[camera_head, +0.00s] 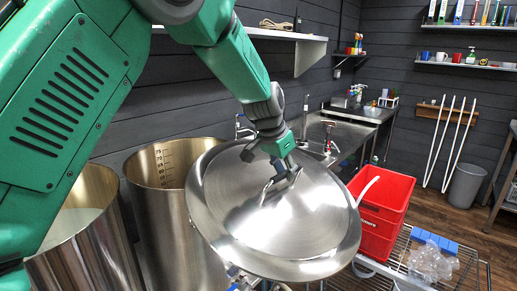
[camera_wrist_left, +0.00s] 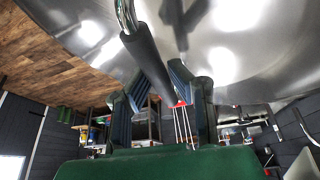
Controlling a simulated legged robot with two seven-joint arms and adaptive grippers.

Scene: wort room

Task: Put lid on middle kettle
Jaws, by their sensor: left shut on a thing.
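The round steel lid (camera_head: 275,222) hangs tilted in the middle of the head view. My left gripper (camera_head: 284,170) is shut on the lid's handle, and the wrist view shows the dark handle (camera_wrist_left: 151,62) between the fingers (camera_wrist_left: 165,88). The middle kettle (camera_head: 172,225) stands open left of the lid, with graduation marks inside its wall. The lid is to the right of its mouth and hides part of its right side. Another open kettle (camera_head: 85,255) with pale contents stands at the left, partly behind my arm. My right gripper is not in view.
A red crate (camera_head: 381,212) with a white tube stands right of the lid on a wire rack (camera_head: 455,270). A sink counter (camera_head: 345,130) runs along the back wall. A grey bin (camera_head: 465,185) stands on the open floor.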

